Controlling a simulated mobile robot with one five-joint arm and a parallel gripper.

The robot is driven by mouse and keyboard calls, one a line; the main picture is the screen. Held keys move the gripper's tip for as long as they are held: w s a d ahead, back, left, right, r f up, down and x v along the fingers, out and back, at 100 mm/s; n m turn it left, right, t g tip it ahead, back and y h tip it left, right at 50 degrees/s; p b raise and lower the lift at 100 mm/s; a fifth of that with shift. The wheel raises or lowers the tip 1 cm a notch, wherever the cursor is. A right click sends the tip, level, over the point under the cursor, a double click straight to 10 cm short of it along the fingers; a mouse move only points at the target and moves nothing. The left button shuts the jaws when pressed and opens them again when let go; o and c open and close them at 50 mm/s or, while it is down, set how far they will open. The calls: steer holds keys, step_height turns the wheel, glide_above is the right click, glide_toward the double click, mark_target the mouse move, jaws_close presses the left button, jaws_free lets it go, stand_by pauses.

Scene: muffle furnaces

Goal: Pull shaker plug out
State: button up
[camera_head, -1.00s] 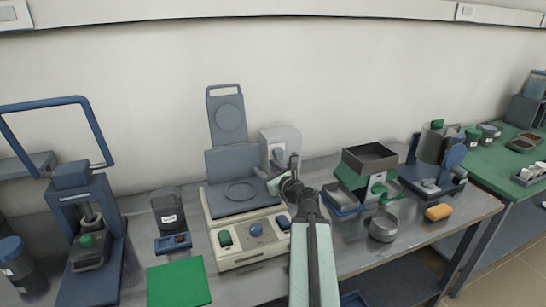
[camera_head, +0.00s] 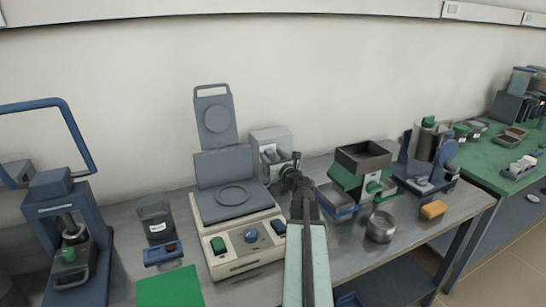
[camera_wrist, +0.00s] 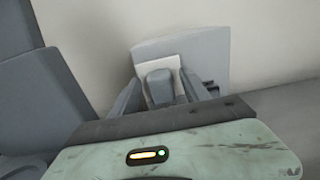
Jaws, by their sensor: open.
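The plug (camera_wrist: 160,86) is a grey block on a white socket plate (camera_wrist: 181,65) on the front of a grey box. In the wrist view it lies between the two fingers of my gripper (camera_wrist: 161,92). The fingers stand apart, one on each side of it. I cannot tell whether either touches it. In the head view my gripper (camera_head: 281,162) is in front of the grey box (camera_head: 267,136), and its fingers and wrist hide much of the plug area. No cord shows clearly.
A device with a raised grey lid (camera_head: 222,168) stands close to the left of the gripper. The wall is close behind the box.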

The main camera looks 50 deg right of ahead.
jaws_close()
stand_by(1.4)
